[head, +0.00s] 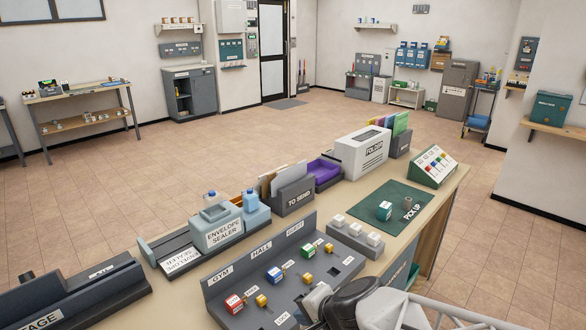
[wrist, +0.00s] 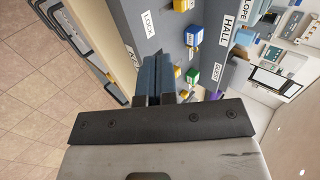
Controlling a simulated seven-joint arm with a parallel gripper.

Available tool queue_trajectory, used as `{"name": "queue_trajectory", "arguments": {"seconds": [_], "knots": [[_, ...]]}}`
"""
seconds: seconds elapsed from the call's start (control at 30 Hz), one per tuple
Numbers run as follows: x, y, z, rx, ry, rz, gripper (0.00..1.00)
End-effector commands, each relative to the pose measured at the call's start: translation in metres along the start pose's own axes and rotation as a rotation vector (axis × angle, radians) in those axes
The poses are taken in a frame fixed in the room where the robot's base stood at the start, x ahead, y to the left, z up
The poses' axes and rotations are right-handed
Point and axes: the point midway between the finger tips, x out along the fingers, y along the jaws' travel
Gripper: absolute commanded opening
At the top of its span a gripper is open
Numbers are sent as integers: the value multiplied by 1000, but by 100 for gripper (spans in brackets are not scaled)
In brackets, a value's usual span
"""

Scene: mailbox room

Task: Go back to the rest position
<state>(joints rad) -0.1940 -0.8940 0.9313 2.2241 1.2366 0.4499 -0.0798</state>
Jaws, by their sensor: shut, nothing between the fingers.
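My gripper (wrist: 158,78) shows in the wrist view with its two dark fingers together and nothing between them. In the head view my arm comes in from the lower right, and its end is low over the front edge of the grey key panel (head: 215,287). The fingertips are hard to make out there. The panel carries GYM, HALL and GUEST labels, with a red block (head: 233,303), a blue block (head: 273,275) and a green block (head: 308,252) on it, and yellow pieces beside them. I cannot tell whether the fingers touch the panel.
The wooden counter (head: 452,187) also bears a green PICK UP mat (head: 372,196), a white FOLDER box (head: 362,152), a TO SEND rack (head: 293,195) and an ENVELOPE SEALER (head: 222,233). White blocks (head: 356,229) stand right of the panel. The tiled floor beyond is clear.

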Motion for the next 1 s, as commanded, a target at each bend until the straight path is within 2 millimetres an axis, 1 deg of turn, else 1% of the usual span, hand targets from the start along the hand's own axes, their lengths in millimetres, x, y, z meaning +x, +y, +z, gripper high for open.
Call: {"name": "queue_trajectory", "arguments": {"seconds": [0.17,0.27,0.5,0.73,1.0], "knots": [[-18,-7,0,-75,-18,21,0],[-35,-12,1,-146,-34,46,0],[-86,-16,0,-355,-76,159,0],[-137,-10,-8,-540,-103,316,0],[-197,5,-25,-708,-108,539,0]]}}
